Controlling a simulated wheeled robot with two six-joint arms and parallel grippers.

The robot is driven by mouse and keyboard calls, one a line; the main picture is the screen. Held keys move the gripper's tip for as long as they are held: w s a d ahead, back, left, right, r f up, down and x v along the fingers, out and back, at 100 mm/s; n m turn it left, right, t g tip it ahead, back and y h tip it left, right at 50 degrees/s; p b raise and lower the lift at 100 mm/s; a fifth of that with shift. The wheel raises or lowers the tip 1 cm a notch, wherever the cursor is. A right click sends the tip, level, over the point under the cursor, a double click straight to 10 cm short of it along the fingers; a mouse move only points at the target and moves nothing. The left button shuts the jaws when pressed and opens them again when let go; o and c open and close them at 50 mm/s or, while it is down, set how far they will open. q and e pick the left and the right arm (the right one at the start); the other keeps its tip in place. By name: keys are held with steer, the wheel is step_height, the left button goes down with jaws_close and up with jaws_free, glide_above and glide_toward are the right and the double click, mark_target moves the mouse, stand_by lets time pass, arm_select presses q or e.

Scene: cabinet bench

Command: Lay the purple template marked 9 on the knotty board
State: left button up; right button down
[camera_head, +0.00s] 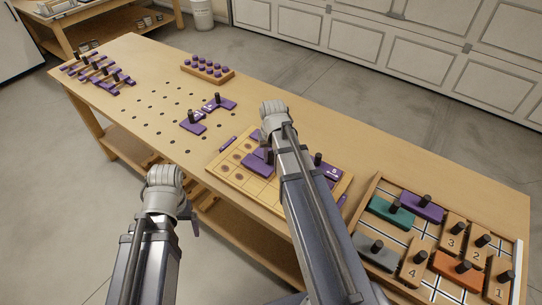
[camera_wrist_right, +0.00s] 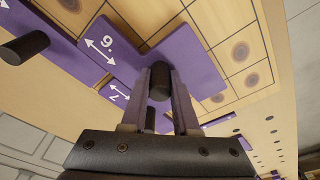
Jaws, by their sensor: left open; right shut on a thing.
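The purple template marked 9 (camera_wrist_right: 120,42) shows in the right wrist view with a white mark that reads like a turned 9 and a double arrow. My right gripper (camera_wrist_right: 160,90) is shut on its black knob. In the head view the purple template (camera_head: 257,165) is partly hidden by my right arm. It is over the knotty board (camera_head: 222,172), a light board with a grid and dark round knots. I cannot tell whether it touches the board.
Another purple template (camera_head: 328,172) lies at the board's right; one marked 7 (camera_wrist_right: 116,92) shows beside the held one. Loose purple templates (camera_head: 218,104) lie on the pegboard area. A tray (camera_head: 372,190) of coloured and numbered templates stands at right. A purple-pegged block (camera_head: 208,74) stands behind.

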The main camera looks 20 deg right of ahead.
steer(key=shift+f, duration=0.2)
steer(key=shift+f+b, duration=0.3)
steer(key=shift+b, duration=0.2)
steer(key=shift+f, duration=0.2)
stand_by(1.0)
steer(key=shift+c, duration=1)
jaws_free()
steer(key=shift+r, duration=0.15)
step_height(320, 180, up, 8)
steer(key=p, duration=0.7)
steer(key=shift+p, duration=0.35)
